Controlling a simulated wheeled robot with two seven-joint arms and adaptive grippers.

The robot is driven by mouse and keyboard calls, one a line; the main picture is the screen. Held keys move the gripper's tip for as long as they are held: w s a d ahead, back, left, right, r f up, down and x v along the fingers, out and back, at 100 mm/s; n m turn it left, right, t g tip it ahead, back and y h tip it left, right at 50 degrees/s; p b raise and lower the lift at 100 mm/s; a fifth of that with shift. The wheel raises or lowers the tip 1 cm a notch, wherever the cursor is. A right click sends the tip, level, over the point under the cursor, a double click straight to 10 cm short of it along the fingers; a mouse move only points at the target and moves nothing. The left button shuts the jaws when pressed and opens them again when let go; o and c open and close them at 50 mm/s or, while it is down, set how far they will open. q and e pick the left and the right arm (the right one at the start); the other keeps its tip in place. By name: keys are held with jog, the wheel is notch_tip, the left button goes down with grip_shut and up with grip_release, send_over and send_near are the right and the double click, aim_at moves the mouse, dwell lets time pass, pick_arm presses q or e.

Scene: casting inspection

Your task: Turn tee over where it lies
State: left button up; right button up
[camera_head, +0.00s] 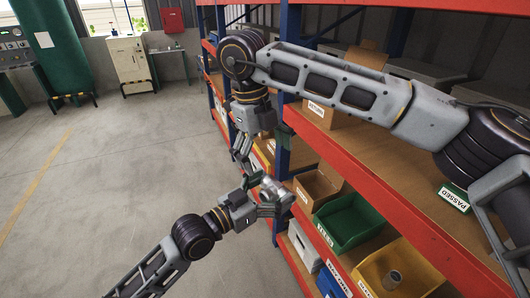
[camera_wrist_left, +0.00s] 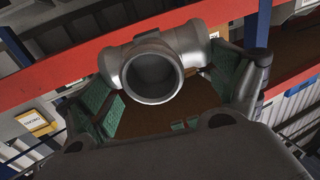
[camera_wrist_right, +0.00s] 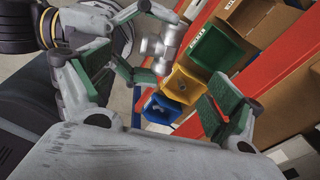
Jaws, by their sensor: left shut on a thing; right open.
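The tee (camera_head: 278,190), a grey metal pipe fitting, is held in the air in front of the shelf by my left gripper (camera_head: 266,196). In the left wrist view the tee (camera_wrist_left: 188,42) sits between the green-padded fingers, with one round open mouth facing the camera. My right gripper (camera_head: 244,160) hangs just above the tee, pointing down, open and empty. In the right wrist view the tee (camera_wrist_right: 160,42) shows beyond the spread fingers of the right gripper (camera_wrist_right: 172,92), apart from them.
The red-edged shelf (camera_head: 345,185) stands close on the right. It holds a cardboard box (camera_head: 314,187), a green bin (camera_head: 350,232) and a yellow bin (camera_head: 425,268) with a grey cylindrical part (camera_head: 392,280). A blue bin (camera_head: 330,283) is lower. Open floor lies left.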

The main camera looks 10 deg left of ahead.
aim_at(272, 187)
pick_arm(q)
jog(key=shift+r, duration=0.1)
pick_arm(e)
jog(key=shift+w+d+f, duration=0.1)
jog(key=shift+d+f, duration=0.2)
jog(key=shift+f, duration=1.65)
jog(key=shift+w+d+f, duration=0.1)
jog(key=shift+d+f, duration=0.25)
jog(key=shift+f, duration=1.6)
jog(key=shift+d+f, duration=0.3)
jog(key=shift+f, duration=1.65)
jog(key=c, duration=1.6)
pick_arm(q)
jog(key=o, duration=1.4)
jog(key=shift+o, duration=0.2)
jog(key=shift+f, duration=0.25)
